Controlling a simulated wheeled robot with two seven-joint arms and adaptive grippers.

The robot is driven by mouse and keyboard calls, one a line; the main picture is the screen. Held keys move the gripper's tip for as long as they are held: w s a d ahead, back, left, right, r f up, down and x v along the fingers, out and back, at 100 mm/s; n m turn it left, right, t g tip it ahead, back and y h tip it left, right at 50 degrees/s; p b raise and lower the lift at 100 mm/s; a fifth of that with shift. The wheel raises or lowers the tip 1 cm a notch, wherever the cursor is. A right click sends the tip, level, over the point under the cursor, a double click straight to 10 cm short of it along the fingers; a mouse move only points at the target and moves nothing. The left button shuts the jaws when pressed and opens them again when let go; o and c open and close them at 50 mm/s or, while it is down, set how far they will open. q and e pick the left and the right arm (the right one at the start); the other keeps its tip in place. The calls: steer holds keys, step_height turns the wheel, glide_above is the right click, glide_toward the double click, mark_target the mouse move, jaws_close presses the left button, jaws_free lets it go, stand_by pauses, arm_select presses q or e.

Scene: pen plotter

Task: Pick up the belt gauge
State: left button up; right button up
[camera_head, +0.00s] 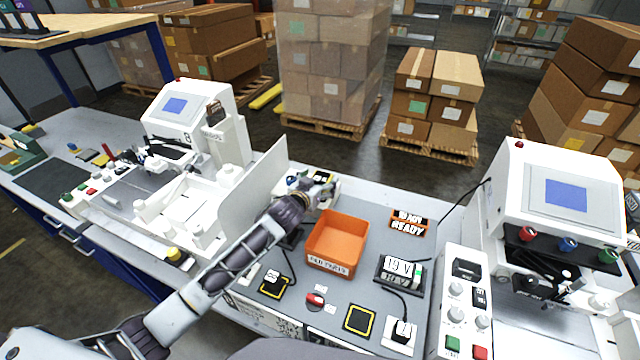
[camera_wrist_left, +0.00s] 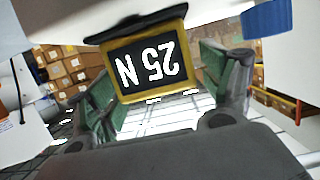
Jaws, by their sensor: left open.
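The thing I take to be the belt gauge (camera_wrist_left: 148,66) has a black face in a yellow frame, marked "25 N", upside down in the left wrist view. In the head view it shows only as a small dark and yellow patch (camera_head: 321,177) by the white stand behind the orange bin. My left gripper (camera_head: 319,190) reaches it from the front left. Its green-padded fingers are open, one on each side of the gauge in the wrist view. I cannot tell whether they touch it. The gripper partly hides the gauge in the head view. My right gripper is not in view.
An orange bin (camera_head: 337,243) stands just right of my left forearm. A black "19 V" meter (camera_head: 400,270) and a "READY" sign (camera_head: 409,222) are farther right. White machines stand left (camera_head: 190,125) and right (camera_head: 548,200). A tilted white panel (camera_head: 255,195) is close left of the arm.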

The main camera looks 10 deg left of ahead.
mark_target(320, 179)
arm_select(q)
steer(key=shift+w+d+f, duration=0.15)
steer(key=shift+w+f, duration=0.05)
steer(key=shift+w, duration=0.25)
steer(key=c, duration=1.3)
steer(key=shift+r, duration=0.15)
steer(key=shift+r+b, duration=0.4)
steer(key=shift+r, duration=4.5)
